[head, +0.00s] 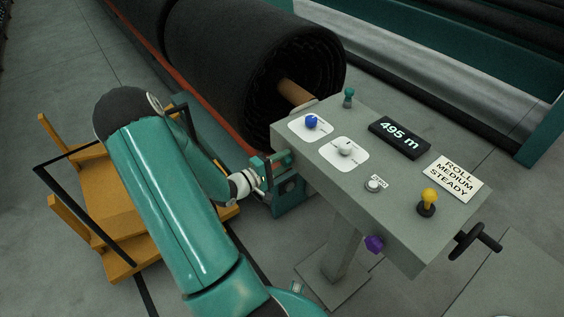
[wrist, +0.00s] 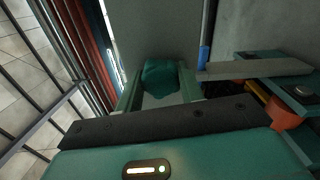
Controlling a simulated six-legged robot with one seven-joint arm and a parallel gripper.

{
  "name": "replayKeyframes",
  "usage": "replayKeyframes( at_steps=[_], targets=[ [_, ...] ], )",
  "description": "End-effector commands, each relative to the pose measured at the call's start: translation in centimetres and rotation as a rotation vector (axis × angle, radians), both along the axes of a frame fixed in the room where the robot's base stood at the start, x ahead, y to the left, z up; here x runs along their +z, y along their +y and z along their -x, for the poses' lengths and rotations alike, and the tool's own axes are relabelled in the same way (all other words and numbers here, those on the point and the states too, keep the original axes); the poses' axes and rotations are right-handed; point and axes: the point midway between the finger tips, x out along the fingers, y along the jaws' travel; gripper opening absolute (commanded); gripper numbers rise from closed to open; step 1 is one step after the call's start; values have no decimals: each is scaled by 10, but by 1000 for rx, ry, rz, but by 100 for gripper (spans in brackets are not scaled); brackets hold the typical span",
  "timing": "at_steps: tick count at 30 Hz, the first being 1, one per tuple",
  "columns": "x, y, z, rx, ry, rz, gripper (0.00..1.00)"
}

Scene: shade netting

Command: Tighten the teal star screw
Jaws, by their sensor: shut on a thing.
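The teal star screw (wrist: 160,78) shows in the wrist view, its lobed head against a grey panel wall. My gripper (wrist: 161,93) has one finger on each side of the screw head and is shut on it. In the head view my gripper (head: 276,168) is at the left side of the grey control console (head: 385,185). There the gripper hides the screw, and I cannot tell how far the screw is turned in.
The console top carries a blue knob (head: 311,122), a white knob (head: 345,149), a yellow lever (head: 428,197) and a teal-tipped lever (head: 348,95). A purple star screw (head: 374,243) and a black handwheel (head: 475,240) are on its sides. A dark netting roll (head: 235,60) lies behind.

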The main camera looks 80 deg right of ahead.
Motion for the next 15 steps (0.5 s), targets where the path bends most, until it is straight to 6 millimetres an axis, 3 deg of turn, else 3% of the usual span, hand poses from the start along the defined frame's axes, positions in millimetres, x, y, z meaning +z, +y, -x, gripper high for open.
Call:
replayKeyframes(
  at_steps=[1, 4, 15],
  targets=[
    [-2, 2, -2, 3, -1, -5, 43],
    [-1, 1, -2, 3, 0, -5, 60],
    [0, 3, -3, 2, 1, -3, 60]
  ],
)
